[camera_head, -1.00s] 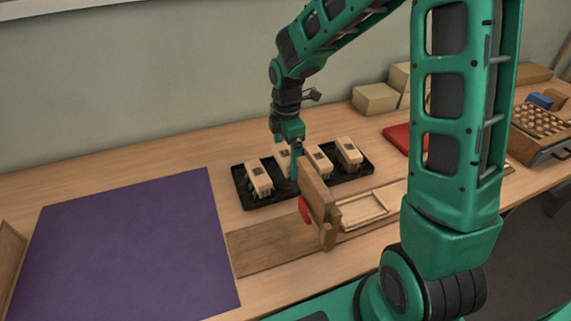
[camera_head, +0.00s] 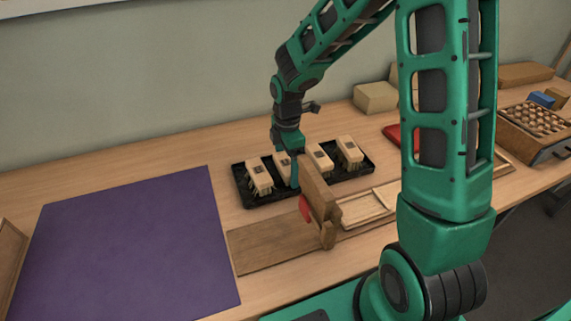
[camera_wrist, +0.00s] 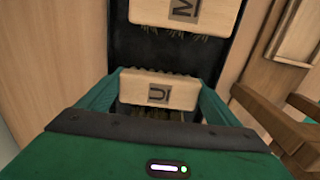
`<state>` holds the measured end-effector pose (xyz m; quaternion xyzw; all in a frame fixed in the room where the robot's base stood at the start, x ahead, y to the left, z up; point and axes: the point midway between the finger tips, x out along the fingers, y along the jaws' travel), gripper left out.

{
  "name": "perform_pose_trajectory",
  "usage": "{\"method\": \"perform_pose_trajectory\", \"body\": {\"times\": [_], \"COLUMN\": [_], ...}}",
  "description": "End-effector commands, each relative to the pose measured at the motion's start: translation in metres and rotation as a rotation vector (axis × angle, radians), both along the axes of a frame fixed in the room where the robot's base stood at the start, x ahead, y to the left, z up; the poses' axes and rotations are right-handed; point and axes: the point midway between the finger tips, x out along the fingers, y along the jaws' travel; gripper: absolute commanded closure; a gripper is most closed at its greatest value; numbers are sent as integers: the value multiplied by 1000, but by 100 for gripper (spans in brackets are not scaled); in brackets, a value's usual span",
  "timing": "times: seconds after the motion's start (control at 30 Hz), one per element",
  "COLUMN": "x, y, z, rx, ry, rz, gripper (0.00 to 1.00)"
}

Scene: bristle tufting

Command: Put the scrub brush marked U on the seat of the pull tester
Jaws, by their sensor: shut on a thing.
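The scrub brush marked U (camera_wrist: 157,91) is a pale wooden block with bristles, seen between my two green fingers in the wrist view. My gripper (camera_head: 287,178) is shut on it over the black tray (camera_head: 245,193). In the head view this brush (camera_head: 281,163) is partly hidden behind my gripper. I cannot tell whether its bristles are clear of the tray. A wooden fixture with an upright board (camera_head: 318,195) and a red part (camera_head: 305,208), which looks like the pull tester, stands just in front of the tray. A shallow pale wooden frame (camera_head: 366,209), perhaps its seat, lies right of the board.
A brush marked M (camera_wrist: 183,12) stands in the tray beyond U. Other brushes stand at the left (camera_head: 259,174) and right (camera_head: 350,150) of the tray. A flat purple mat (camera_head: 130,240) covers the left table. Wooden beams (camera_wrist: 262,112) lie close at right in the wrist view.

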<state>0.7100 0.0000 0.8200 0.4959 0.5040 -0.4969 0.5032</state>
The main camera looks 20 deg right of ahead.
Motion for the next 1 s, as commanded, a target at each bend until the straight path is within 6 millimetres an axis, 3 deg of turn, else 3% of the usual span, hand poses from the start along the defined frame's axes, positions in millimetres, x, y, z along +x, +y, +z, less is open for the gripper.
{"method": "perform_pose_trajectory", "body": {"times": [0.03,0.07,0.1,0.5,1.0], "x": [0,0,0,1,2], "y": [0,0,0,0,12], "z": [0,0,0,9,98], "rx": [0,0,0,0,0], "ry": [-1,0,-1,-3,-4], "rz": [0,0,0,-1,0], "gripper": [50,10,0,0,0]}}
